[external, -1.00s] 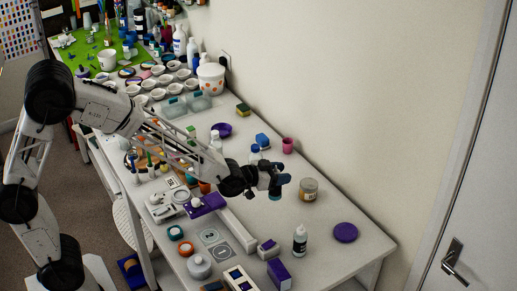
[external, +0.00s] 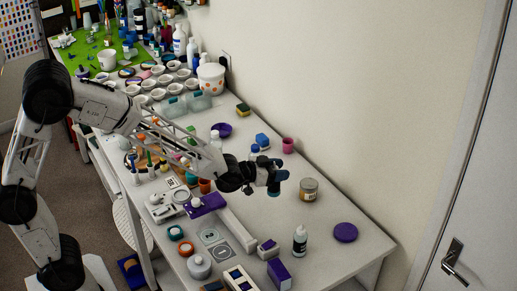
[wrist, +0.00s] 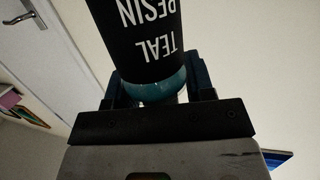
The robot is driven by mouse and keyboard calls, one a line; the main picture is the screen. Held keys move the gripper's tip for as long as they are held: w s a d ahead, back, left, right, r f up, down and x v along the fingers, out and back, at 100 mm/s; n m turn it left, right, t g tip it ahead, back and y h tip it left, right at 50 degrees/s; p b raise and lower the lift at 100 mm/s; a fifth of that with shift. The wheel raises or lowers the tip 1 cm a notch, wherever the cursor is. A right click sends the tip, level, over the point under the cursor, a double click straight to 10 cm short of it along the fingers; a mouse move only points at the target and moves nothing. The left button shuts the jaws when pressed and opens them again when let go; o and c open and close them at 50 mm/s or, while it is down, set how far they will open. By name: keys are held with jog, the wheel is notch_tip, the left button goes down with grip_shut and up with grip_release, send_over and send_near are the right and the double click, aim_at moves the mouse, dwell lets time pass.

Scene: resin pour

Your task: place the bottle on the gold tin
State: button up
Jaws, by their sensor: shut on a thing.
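The bottle (wrist: 150,35), with a black label reading "TEAL RESIN" and a teal end, is held in my gripper (wrist: 155,90) in the wrist view. The lettering is upside down there, and the fingers lie on both sides of the bottle's teal end. In the external view my gripper (external: 275,182) is above the table, left of the gold tin; the held bottle is hard to tell apart from the fingers there. The gold tin (external: 308,191) is a short round container with a greyish top, standing apart from my gripper near the wall side.
A small black-labelled bottle (external: 300,241) stands in front of the tin, with a purple disc (external: 345,232) to its right. A pink cup (external: 288,145) and a blue item (external: 262,140) stand behind. Bare table lies around the tin. The wall borders the table's far side.

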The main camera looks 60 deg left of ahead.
jog(key=shift+a+r+m+h, duration=0.25)
jog(key=shift+a+h, duration=0.05)
jog(key=shift+a, duration=0.5)
jog(key=shift+a+r+m+h, duration=0.25)
jog(key=shift+a+h, duration=0.05)
jog(key=shift+a, duration=0.45)
jog(key=shift+g, duration=0.3)
jog(key=shift+w, duration=0.1)
jog(key=w+a+r+x, duration=0.1)
jog(key=a+r+x, duration=0.1)
jog(key=x, duration=1.3)
jog(key=shift+w, duration=0.35)
jog(key=shift+a+f, duration=0.1)
jog(key=shift+f, duration=0.15)
jog(key=shift+f, duration=1.6)
jog(key=shift+f, duration=0.15)
jog(key=o, duration=1.3)
